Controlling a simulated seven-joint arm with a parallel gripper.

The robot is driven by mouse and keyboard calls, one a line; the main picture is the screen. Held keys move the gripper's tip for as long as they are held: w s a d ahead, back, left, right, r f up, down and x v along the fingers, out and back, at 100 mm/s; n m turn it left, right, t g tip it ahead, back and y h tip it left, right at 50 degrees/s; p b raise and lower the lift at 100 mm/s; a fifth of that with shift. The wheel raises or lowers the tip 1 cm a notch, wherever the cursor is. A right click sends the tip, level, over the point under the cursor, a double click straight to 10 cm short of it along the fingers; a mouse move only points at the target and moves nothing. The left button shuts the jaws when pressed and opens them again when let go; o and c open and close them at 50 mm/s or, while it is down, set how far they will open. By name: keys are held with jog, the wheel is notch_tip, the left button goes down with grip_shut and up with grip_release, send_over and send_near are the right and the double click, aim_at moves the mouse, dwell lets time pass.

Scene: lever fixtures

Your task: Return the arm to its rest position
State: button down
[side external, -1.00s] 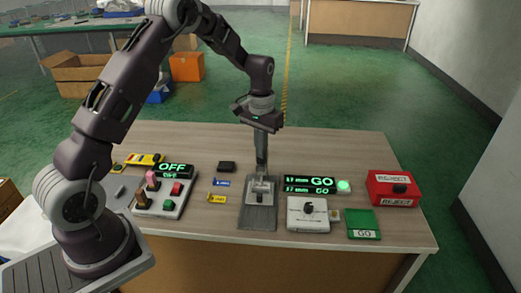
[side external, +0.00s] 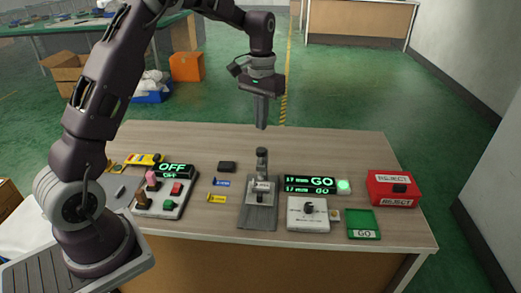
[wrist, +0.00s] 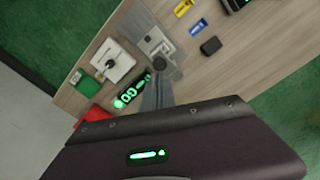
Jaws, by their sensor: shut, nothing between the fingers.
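My gripper (side external: 261,112) is shut and empty. It points down in the air above the far part of the table, clear of everything. In the wrist view my gripper (wrist: 157,97) shows as grey fingers held together. Below it stands the lever fixture (side external: 258,212), a grey plate with a metal body and an upright lever topped by a dark knob (side external: 262,152). The fixture (wrist: 160,45) and the round knob (wrist: 159,63) also show in the wrist view, apart from the fingers.
Right of the fixture are a green-lit GO display (side external: 310,184), a white box with a dark knob (side external: 308,214), a green GO tray (side external: 363,224) and a red REJECT box (side external: 394,189). Left are a button panel (side external: 166,195), an OFF display (side external: 174,170) and a small black block (side external: 227,166).

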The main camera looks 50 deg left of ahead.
jog(key=shift+r, duration=0.15)
jog(key=s+d+r+m+t, duration=0.1)
jog(key=s+d+r, duration=0.3)
jog(key=s+r, duration=0.25)
jog(key=s+d+r+t, duration=0.2)
jog(key=s+d+r, duration=0.2)
jog(key=s+r, duration=0.25)
jog(key=s+d+f+m+t, duration=0.1)
jog(key=s+d, duration=0.1)
jog(key=s, duration=0.6)
jog(key=s+d+f+m+t, duration=0.1)
jog(key=s+d, duration=0.1)
jog(key=s, duration=0.7)
jog(key=shift+d+f+t, duration=0.25)
jog(key=shift+f+t, duration=0.05)
jog(key=shift+f, duration=0.05)
